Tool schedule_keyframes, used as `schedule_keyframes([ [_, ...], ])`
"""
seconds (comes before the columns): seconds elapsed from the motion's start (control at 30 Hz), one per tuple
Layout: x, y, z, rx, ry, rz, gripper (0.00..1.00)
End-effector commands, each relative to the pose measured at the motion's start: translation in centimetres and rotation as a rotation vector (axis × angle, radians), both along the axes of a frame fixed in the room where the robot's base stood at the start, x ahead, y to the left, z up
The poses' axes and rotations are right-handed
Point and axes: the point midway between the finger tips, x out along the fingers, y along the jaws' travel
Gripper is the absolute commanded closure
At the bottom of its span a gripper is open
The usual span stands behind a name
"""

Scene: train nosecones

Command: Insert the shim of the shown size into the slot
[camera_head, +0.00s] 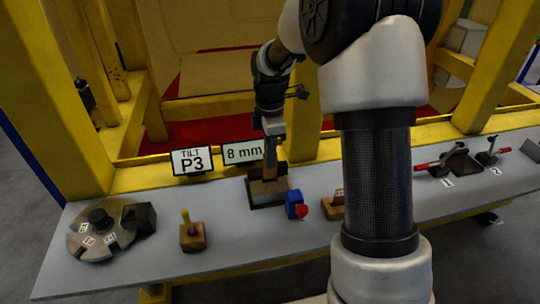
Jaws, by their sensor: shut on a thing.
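My gripper (272,128) points down above the block with the slot (267,193), just left of my arm. It is shut on a narrow brown upright piece, which looks like the shim (270,168). The shim's lower end meets the top of the block; I cannot tell from here how far it is inside the slot. The block has a brown top on a dark base. A sign reading "8 mm" (238,154) stands behind the block, partly covered by my gripper.
A "TILT P3" sign (192,161) stands left of it. A round grey plate (98,232), a wooden block with a yellow peg (192,236) and a blue part with a red knob (295,206) sit on the grey table (150,268). Red-handled clamps (455,162) are at right. Yellow frame behind.

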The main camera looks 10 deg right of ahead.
Motion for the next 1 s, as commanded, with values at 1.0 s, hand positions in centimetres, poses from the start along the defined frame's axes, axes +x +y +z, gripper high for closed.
schedule_keyframes([
  [1.0,0.01,-0.01,-0.61,0.000,-0.001,-0.001,1.00],
])
